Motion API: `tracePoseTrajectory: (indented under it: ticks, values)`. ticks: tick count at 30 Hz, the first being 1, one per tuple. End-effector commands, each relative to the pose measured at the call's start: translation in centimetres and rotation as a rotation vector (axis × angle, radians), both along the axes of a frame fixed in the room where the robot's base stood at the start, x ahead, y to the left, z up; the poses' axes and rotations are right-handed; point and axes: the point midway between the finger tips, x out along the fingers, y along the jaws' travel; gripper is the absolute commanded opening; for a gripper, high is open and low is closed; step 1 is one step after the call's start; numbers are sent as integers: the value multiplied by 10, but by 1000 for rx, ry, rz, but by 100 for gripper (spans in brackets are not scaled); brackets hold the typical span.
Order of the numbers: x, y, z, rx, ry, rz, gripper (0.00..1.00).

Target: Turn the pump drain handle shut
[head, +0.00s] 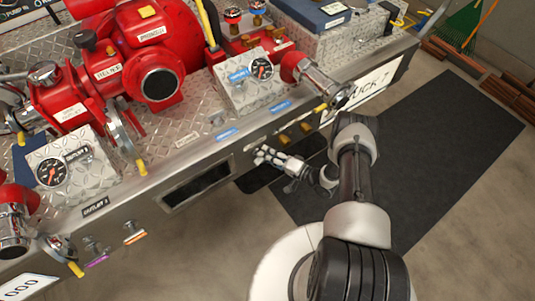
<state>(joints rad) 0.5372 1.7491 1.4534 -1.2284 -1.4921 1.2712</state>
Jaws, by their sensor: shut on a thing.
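My gripper (261,156), light with dark joints, reaches in from the right to the front face of the red pump's metal panel (215,158). Its fingers are shut on a small fitting there, which I take to be the pump drain handle. The fingers cover most of that handle, so its angle cannot be told. No readable label marks it from here.
Two brass fittings (294,134) stick out just right of my gripper. Other small handles with purple and orange tags (135,238) sit at the lower left. The red pump (150,60) and gauges stand above.

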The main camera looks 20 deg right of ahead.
Motion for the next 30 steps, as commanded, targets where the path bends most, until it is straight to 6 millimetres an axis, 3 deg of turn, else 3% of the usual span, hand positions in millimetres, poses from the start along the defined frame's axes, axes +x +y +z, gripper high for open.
tracePoseTrajectory:
  ticks: [12, 30]
  values:
    - [2, -1, -5, 217, 67, -1, 0]
    - [3, -2, -6, 263, 81, -2, 0]
